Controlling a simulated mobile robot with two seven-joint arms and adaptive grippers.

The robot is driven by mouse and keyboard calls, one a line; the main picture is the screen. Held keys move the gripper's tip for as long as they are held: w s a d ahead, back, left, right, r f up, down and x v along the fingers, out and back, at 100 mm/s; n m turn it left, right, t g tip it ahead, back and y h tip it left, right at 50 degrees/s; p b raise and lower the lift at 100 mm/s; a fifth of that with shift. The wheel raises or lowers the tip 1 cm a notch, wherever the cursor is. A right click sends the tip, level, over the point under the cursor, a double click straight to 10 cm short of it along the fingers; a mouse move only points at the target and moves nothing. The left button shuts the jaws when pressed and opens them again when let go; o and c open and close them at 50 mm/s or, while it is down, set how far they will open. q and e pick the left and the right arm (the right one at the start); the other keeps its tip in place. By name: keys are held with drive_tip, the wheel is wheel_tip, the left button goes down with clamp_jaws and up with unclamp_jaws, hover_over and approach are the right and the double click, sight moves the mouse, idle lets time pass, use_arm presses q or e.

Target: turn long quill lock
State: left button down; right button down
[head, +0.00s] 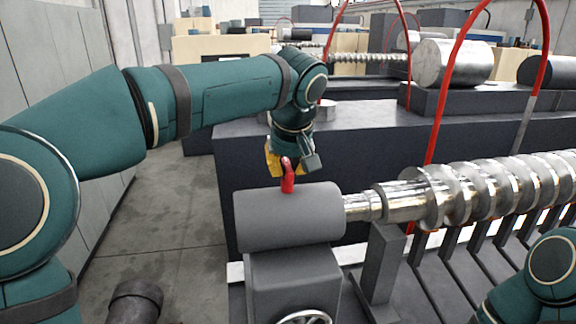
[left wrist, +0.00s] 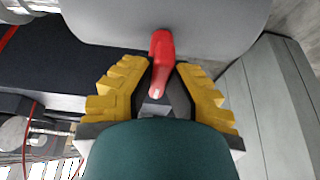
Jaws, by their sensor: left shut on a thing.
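The quill lock is a short red lever (head: 288,178) on top of the grey cylindrical quill housing (head: 290,217) in the head view. It stands roughly upright, leaning slightly. My left gripper (head: 281,163) with yellow fingers is at the lever from behind and above. In the left wrist view the red lever (left wrist: 162,62) stands between the yellow fingers of the gripper (left wrist: 160,90), which is shut on it. The grey housing (left wrist: 165,22) fills the top of that view. My right gripper is out of view; only part of the right arm shows at the lower right.
A shiny metal screw shaft (head: 490,188) extends right from the housing over dark slats. A handwheel (head: 305,318) shows at the bottom. Red hoses (head: 443,110) rise beyond the shaft. A dark machine bed (head: 370,140) lies behind; open floor (head: 165,215) is on the left.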

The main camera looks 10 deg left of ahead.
use_arm(q)
drive_tip(key=shift+m, duration=0.3)
drive_tip(key=m+h+p, duration=0.1)
drive_tip(key=m, duration=0.2)
drive_tip(key=shift+a, duration=0.15)
drive_tip(key=m+h+p, duration=0.2)
drive_tip(key=m, duration=0.2)
drive_tip(key=shift+a+m+p, duration=0.15)
drive_tip(key=shift+m+p, duration=0.15)
drive_tip(key=m+h+p, duration=0.1)
drive_tip(key=m, duration=0.1)
drive_tip(key=m+g+h+p, duration=0.1)
drive_tip(key=m+p, duration=0.1)
drive_tip(key=m, duration=0.1)
drive_tip(key=shift+a, duration=0.15)
drive_tip(key=m+p, duration=0.1)
drive_tip(key=m, duration=0.1)
drive_tip(key=shift+w+m+g+h+p, duration=0.15)
drive_tip(key=shift+m+g+h+p, duration=0.15)
drive_tip(key=shift+g, duration=0.1)
drive_tip(key=shift+f+m+g+p, duration=0.15)
drive_tip(key=shift+m+g+p, duration=0.25)
drive_tip(key=shift+m, duration=0.5)
